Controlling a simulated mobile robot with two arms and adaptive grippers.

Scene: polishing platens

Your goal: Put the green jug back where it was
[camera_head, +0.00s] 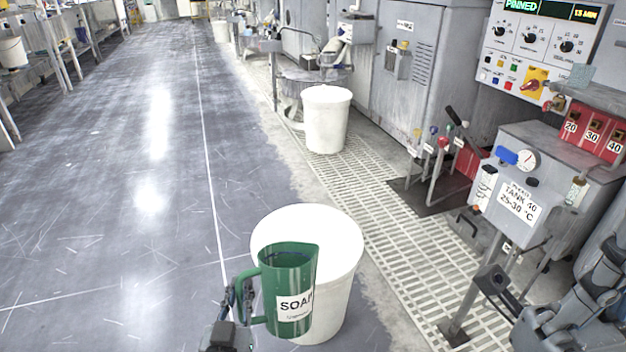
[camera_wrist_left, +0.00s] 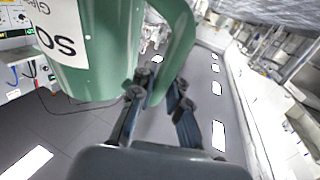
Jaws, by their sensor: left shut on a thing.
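The green jug (camera_head: 290,278), with a white label reading "SOAP", is upright in the head view, in front of a large white bucket. My left gripper (camera_head: 240,300) is shut on the jug's handle at its left side. In the left wrist view the jug (camera_wrist_left: 105,45) fills the upper left, and the gripper's fingers (camera_wrist_left: 158,100) close around the lower part of the handle. The jug hides part of the bucket's rim and front wall. Dark parts of my right arm show at the lower right, where the gripper's opening is unclear.
The white bucket (camera_head: 338,280) stands on the floor behind the jug. A second white bucket (camera_head: 327,122) stands farther back. A grey control stand (camera_head: 520,205), levers (camera_head: 433,150) and red blocks (camera_head: 592,135) are at the right. The grey floor (camera_head: 120,200) at left is clear.

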